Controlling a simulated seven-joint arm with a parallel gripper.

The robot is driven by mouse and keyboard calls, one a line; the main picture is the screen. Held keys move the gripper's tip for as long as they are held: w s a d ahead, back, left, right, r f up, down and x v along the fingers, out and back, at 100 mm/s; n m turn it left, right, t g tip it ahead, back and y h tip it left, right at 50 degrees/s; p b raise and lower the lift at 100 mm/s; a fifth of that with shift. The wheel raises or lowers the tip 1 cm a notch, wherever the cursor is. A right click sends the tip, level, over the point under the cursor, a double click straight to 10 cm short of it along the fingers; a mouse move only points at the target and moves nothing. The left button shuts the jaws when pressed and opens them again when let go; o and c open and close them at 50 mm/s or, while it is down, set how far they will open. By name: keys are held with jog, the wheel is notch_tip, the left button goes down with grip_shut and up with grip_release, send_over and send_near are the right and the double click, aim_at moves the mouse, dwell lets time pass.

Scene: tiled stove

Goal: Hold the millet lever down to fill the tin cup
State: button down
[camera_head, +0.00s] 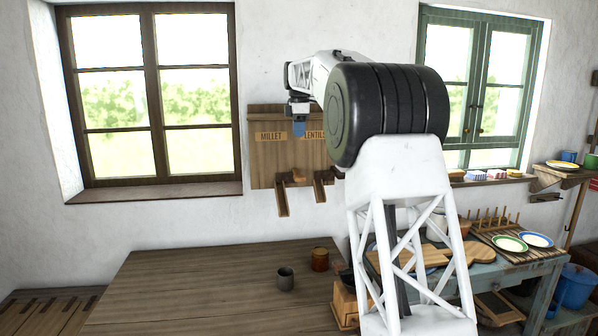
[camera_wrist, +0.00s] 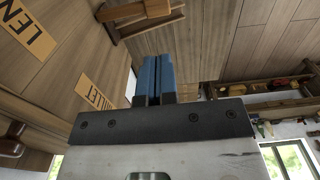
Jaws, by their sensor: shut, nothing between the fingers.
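The wooden dispenser (camera_head: 268,155) hangs on the wall between the windows, with MILLET and LENTILS labels. Below the MILLET label, a wooden chute (camera_head: 283,200) slopes down, with a small wooden piece (camera_head: 298,176) beside it that looks like the lever. My gripper (camera_head: 299,129), with blue fingers, is shut and empty in front of the dispenser, between the labels and above the wooden piece. In the wrist view the fingers (camera_wrist: 154,78) point toward wooden parts (camera_wrist: 146,14), apart from them. A grey tin cup (camera_head: 285,279) stands upright on the table, below the dispenser.
A brown cup (camera_head: 320,259) stands right of the tin cup on the wooden table (camera_head: 200,290). A wooden box (camera_head: 345,303) is at the table's right edge. A side table with plates (camera_head: 510,243) stands at right. The table's left part is clear.

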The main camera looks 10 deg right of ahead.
aim_at(299, 177)
jog(key=shift+f, duration=0.1)
notch_tip(299, 177, down, 14)
jog(key=shift+r, duration=0.1)
dwell(0.9)
jog(key=shift+f, duration=0.2)
jog(key=shift+s+f+t, duration=0.25)
jog(key=shift+f+t, duration=0.85)
jog(key=shift+f, duration=1.35)
dwell(2.0)
jog(key=shift+r, duration=0.1)
jog(key=s+r, duration=0.4)
jog(key=r, duration=1)
jog(key=shift+r, duration=0.3)
